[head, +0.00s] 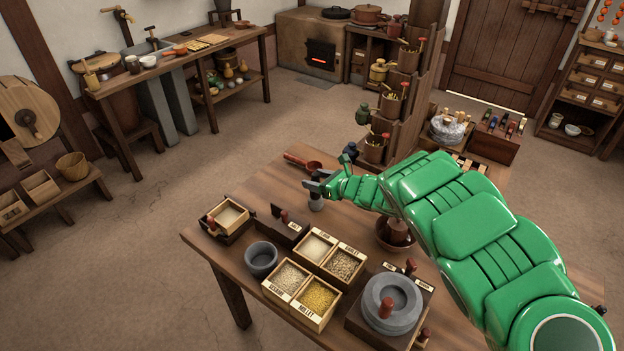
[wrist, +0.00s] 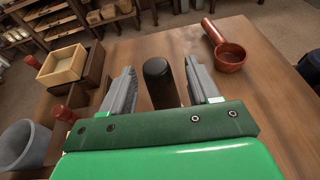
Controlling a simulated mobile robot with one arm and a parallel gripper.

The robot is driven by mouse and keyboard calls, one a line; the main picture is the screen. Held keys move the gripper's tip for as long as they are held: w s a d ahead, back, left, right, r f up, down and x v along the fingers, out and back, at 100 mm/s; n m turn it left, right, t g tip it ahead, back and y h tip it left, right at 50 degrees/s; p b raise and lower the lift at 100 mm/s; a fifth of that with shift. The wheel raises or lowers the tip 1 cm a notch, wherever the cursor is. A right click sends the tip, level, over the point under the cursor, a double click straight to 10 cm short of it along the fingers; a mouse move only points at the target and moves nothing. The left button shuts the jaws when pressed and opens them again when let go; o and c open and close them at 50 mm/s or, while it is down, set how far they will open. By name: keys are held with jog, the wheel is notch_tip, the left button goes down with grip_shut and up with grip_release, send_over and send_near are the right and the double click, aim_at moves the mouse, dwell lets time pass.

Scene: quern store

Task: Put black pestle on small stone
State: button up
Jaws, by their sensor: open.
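The black pestle (wrist: 160,85) is a dark upright cylinder in the wrist view. It stands between the two grey fingers of my gripper (wrist: 160,68), with a visible gap on both sides. In the head view my gripper (head: 318,184) is over the far part of the table, and a grey lower end of the pestle (head: 316,204) shows under it. A round grey quern stone (head: 375,296) with a red-brown handle sits on a dark base at the near right of the table. I cannot tell for sure whether this is the small stone.
A red-brown ladle (wrist: 230,55) lies beyond my gripper. Grain boxes (head: 318,309), a grey mortar bowl (head: 262,258) and a wooden box (head: 228,216) stand at the near left. A red-brown bowl (head: 383,241) is below my arm. Bare table lies around the pestle.

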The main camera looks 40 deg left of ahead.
jog(key=v, duration=0.9)
jog(key=shift+d, duration=0.35)
jog(key=shift+r, duration=0.15)
